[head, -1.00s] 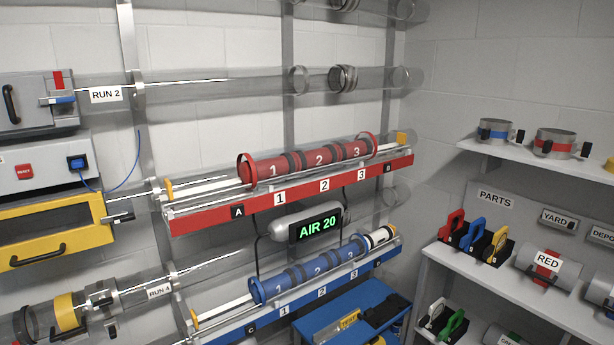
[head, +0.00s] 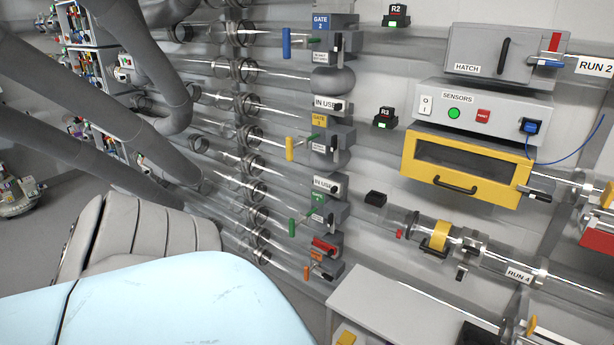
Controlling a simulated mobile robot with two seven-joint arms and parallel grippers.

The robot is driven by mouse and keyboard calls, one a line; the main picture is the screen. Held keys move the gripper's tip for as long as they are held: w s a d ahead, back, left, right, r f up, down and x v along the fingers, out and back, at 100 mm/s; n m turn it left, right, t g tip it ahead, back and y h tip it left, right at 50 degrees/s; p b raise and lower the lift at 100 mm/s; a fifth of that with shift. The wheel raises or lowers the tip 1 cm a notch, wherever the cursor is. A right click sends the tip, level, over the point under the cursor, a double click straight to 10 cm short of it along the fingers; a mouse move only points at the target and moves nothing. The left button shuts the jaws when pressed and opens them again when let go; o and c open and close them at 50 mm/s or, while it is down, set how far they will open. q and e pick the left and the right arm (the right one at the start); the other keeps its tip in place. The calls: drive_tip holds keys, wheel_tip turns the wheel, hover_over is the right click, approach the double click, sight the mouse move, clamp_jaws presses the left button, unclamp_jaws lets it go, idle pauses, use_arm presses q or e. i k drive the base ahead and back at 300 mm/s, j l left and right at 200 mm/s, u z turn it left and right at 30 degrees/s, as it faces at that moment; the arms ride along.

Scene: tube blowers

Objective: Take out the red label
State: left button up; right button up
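Neither of my grippers is in view. No label reading RED shows now. A small red plate (head: 325,246) sits on a grey gate block near the bottom of the gate column, just above an orange plate (head: 316,257). Whether it is a label is too small to tell. A red upright piece (head: 554,42) stands at the right end of the grey hatch box (head: 480,50). A small red part (head: 399,234) sits at the clear tube left of the yellow collar (head: 437,236).
The gate column holds a blue GATE 2 plate (head: 322,23), with coloured handles beside the gates. The SENSORS box (head: 455,98) stands above a yellow framed drawer (head: 462,170). Clear tubes run across the wall. A grey bench top (head: 385,310) is at the lower middle.

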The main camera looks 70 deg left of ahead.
sight(331, 251)
drive_tip(key=u, duration=1.95)
drive_tip(key=i+j+z, duration=0.2)
drive_tip(key=i+z, duration=0.15)
drive_tip(key=i, duration=0.2)
drive_tip(key=i+j+z, duration=0.35)
drive_tip(key=i, duration=0.2)
drive_tip(key=i+j+z, duration=0.4)
drive_tip(key=i+j, duration=0.05)
drive_tip(key=j, duration=0.05)
